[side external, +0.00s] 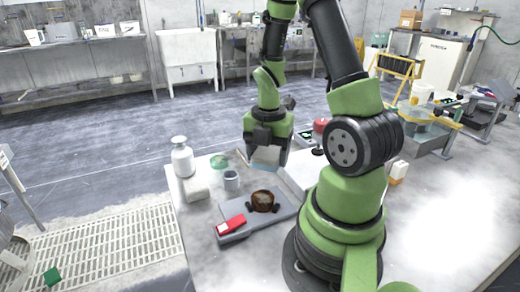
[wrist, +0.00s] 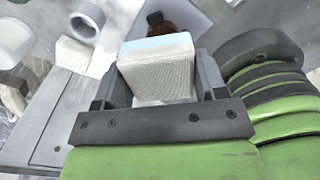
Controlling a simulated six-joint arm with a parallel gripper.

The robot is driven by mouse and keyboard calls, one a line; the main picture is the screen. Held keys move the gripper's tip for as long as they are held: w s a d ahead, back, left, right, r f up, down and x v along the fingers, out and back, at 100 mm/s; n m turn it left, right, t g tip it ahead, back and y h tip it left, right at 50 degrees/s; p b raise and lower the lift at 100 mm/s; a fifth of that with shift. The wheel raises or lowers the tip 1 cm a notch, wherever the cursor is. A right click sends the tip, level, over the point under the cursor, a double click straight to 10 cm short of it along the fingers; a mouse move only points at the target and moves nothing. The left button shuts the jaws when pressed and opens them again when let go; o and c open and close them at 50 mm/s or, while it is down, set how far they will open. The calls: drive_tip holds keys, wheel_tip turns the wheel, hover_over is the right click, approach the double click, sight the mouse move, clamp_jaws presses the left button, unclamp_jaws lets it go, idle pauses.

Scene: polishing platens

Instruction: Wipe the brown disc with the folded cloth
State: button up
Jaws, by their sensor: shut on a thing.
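The brown disc (side external: 263,199) sits on a grey plate (side external: 284,208) on the table, with dark clamps at its sides. In the wrist view only a small part of the disc (wrist: 165,29) shows past the cloth. My gripper (side external: 268,150) is above the table, behind the disc in the side view. It is shut on the folded cloth (wrist: 157,70), a white woven block with a pale blue edge. The cloth also shows under the gripper in the side view (side external: 266,156). The cloth appears raised and apart from the disc.
A red box (side external: 231,225) lies on the plate's left end. A grey cup (side external: 231,181), a white bottle (side external: 182,160) and a pale block (side external: 195,188) stand left of the plate. A green item (side external: 219,162) lies behind the cup. The front left tabletop is clear.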

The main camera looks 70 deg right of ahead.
sight(259, 204)
drive_tip(key=shift+f, duration=2.85)
wheel_tip(259, 204, down, 2)
drive_tip(key=shift+a+f, duration=0.1)
drive_tip(key=shift+f, duration=0.05)
drive_tip(key=shift+a, duration=0.85)
drive_tip(key=shift+c, duration=0.3)
drive_tip(key=shift+a+r, duration=0.2)
drive_tip(key=shift+a, duration=1.25)
drive_tip(key=shift+a+f, duration=0.15)
drive_tip(key=shift+a, duration=0.25)
drive_tip(key=shift+d, duration=2.75)
wheel_tip(259, 204, up, 3)
drive_tip(key=shift+d+f, duration=0.1)
drive_tip(key=shift+f, duration=0.05)
drive_tip(key=shift+r, duration=2.8)
